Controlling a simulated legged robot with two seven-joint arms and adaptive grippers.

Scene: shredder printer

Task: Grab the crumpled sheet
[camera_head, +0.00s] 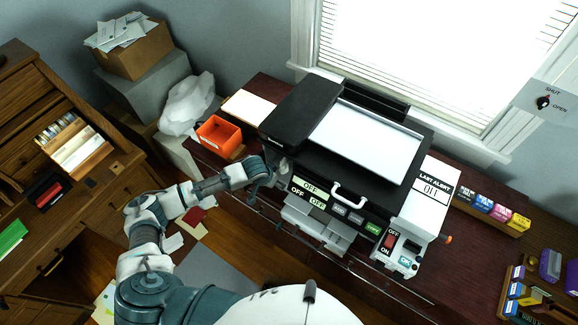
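I cannot clearly make out a single crumpled sheet. A large crumpled white mass (188,104), paper or plastic, sits at the back left beside the desk. The black printer (300,108) stands on the dark red desk, with a flat white panel (366,143) on top, a white handle (350,196) and a pale tray (316,224) at its front. My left gripper (268,173) is at the printer's front left corner, right of the orange bin. Its fingers are small and dark against the printer, so whether they are open or hold anything is unclear. My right gripper is out of view.
An orange bin (220,137) stands left of the printer. A white shredder-like unit (424,212) with switches is on its right, then coloured cartridges (492,211). A wooden cabinet (105,190) stands at left. Papers (190,225) lie on the floor below my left arm.

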